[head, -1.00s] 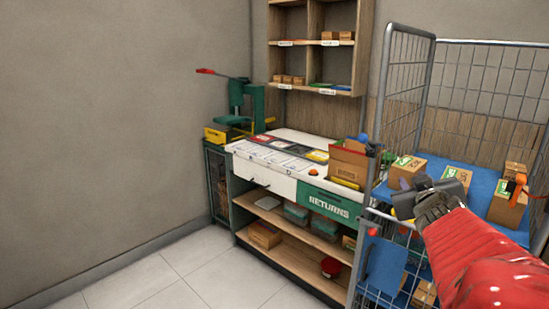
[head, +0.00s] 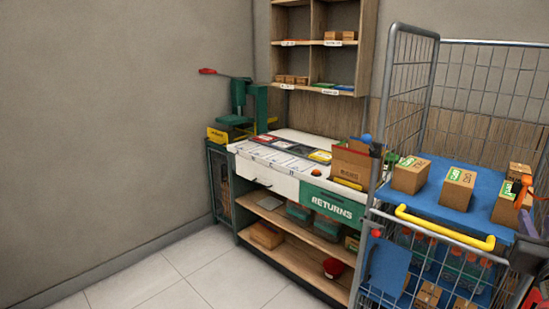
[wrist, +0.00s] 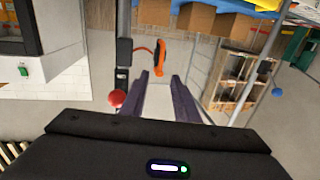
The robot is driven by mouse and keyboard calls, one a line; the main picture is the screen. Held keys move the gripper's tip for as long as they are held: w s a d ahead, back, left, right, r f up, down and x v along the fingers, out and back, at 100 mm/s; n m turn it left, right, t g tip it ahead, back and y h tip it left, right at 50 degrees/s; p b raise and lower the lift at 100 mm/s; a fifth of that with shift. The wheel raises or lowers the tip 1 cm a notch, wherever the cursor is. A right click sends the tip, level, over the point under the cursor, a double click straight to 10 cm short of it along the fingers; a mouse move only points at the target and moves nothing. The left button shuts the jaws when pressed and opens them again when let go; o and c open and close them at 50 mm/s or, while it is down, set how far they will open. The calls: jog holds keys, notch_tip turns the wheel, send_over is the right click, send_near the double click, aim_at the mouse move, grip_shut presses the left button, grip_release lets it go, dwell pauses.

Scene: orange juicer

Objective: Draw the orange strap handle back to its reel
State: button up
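The orange strap handle (wrist: 160,57) hangs upright in the upper middle of the wrist view. A thin orange strap runs from it left to a dark box on a post, which looks like the reel (wrist: 125,52). In the head view, the orange handle (head: 525,184) shows small at the right edge, above the cage trolley. My gripper (wrist: 160,75) has two dark purple fingers, apart, with nothing held between them. The handle's lower end appears in line with the gap, near the fingertips; its depth is unclear. My gripper (head: 528,222) shows partly at the right edge of the head view.
The wire cage trolley has a yellow bar (head: 445,228), a blue shelf (head: 420,199) with several cartons, and a red knob (head: 376,233). The returns counter (head: 285,178) stands to its left. Floor at the lower left is clear.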

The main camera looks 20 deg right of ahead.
aim_at(519, 204)
jog(key=shift+w+d, duration=0.1)
jog(key=shift+d, duration=0.05)
jog(key=shift+x, duration=6.75)
jog(key=shift+c, duration=0.3)
grip_shut()
